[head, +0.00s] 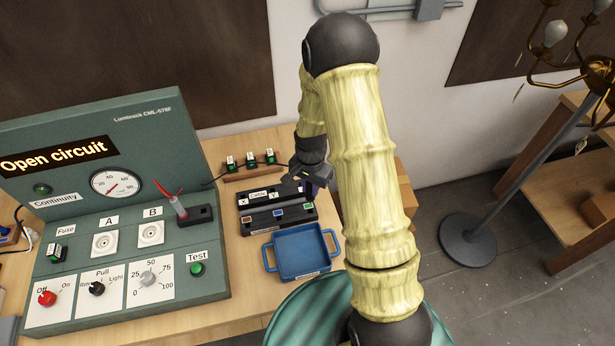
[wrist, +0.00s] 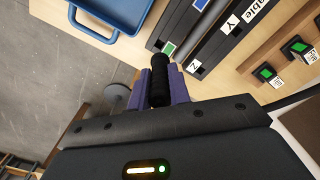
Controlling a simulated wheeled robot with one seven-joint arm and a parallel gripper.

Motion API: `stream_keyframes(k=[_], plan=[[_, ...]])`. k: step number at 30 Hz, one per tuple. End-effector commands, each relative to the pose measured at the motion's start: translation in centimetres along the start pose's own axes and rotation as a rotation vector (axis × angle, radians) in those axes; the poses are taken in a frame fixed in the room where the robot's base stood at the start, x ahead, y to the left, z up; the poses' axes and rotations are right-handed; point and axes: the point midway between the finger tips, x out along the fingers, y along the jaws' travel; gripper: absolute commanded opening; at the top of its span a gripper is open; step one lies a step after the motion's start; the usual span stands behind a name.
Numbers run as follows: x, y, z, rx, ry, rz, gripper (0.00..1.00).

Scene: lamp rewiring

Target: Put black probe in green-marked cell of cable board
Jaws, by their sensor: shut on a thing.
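The cable board (head: 262,218) is a dark block on the table with cells marked red, blue and green. The green mark (head: 307,206) is at its right end in the head view and shows in the wrist view (wrist: 168,48). My gripper (wrist: 163,82) is shut on the black probe (wrist: 158,78), held between its purple fingers close to the green-marked end of the board. I cannot tell whether the probe's lower end is inside the cell or above it. In the head view my gripper (head: 312,187) is partly behind my arm, and the probe is hidden.
A blue tray (head: 270,262) stands in front of the board. A rack with several green-marked plugs (head: 250,174) is behind it.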

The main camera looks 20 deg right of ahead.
Motion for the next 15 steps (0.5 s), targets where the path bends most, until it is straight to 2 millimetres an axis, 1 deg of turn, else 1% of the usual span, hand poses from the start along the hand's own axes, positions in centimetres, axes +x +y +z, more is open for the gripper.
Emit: stream_keyframes(k=[11, 15], plan=[[0.03, 0.07, -0.07, 0.002, 0.000, 0.000, 0.00], [0.40, 0.14, -0.13, 0.004, 0.000, 0.000, 0.00]])
